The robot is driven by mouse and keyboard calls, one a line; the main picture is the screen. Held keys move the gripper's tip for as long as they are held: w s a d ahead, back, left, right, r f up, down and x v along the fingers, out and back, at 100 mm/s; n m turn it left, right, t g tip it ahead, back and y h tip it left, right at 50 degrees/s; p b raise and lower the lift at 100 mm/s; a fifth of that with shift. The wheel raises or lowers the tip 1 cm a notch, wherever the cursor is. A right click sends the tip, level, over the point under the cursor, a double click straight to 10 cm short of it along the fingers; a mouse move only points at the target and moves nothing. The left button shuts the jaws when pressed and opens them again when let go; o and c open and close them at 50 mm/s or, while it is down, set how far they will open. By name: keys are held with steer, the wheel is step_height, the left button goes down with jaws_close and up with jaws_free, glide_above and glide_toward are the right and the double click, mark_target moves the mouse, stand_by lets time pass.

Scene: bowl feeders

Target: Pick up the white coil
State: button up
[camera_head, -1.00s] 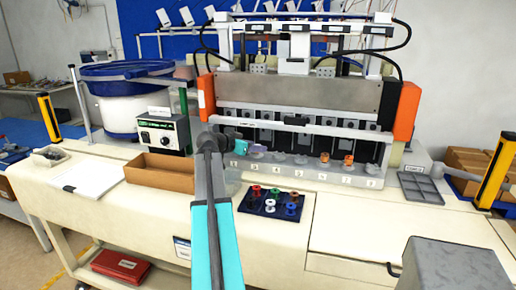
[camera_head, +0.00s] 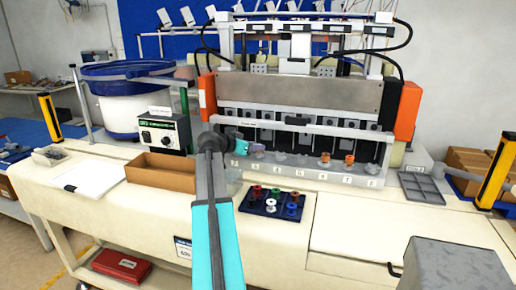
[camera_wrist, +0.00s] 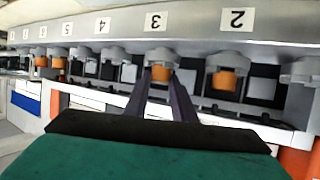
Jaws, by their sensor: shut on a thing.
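The white coil (camera_head: 271,208) sits in the front row of a dark blue tray (camera_head: 246,207) on the bench, beside several coloured coils. My gripper (camera_head: 254,150) is away from it, up at the numbered slots of the machine behind the tray. In the wrist view my two dark fingers (camera_wrist: 168,82) reach to the slot labelled 3. They are shut on an orange coil (camera_wrist: 160,74) there. The coil still appears to sit at its slot. The white coil is outside the wrist view.
Another orange coil (camera_wrist: 224,80) sits in slot 2, right of my fingers in the wrist view. Two more orange coils stand farther along the row. A brown open box (camera_head: 160,172) lies left of my arm.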

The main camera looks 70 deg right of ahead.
steer(key=shift+r, duration=0.15)
steer(key=shift+r+b, duration=0.55)
steer(key=shift+r, duration=1)
steer(key=a+b, duration=0.1)
steer(key=a, duration=0.4)
steer(key=w+a+r, duration=0.1)
steer(key=a, duration=0.4)
steer(key=w+a+b, duration=0.1)
steer(key=a, duration=0.5)
steer(key=shift+r+b, duration=0.3)
steer(key=shift+r, duration=0.05)
steer(key=shift+d, duration=0.1)
steer(key=shift+s, duration=0.15)
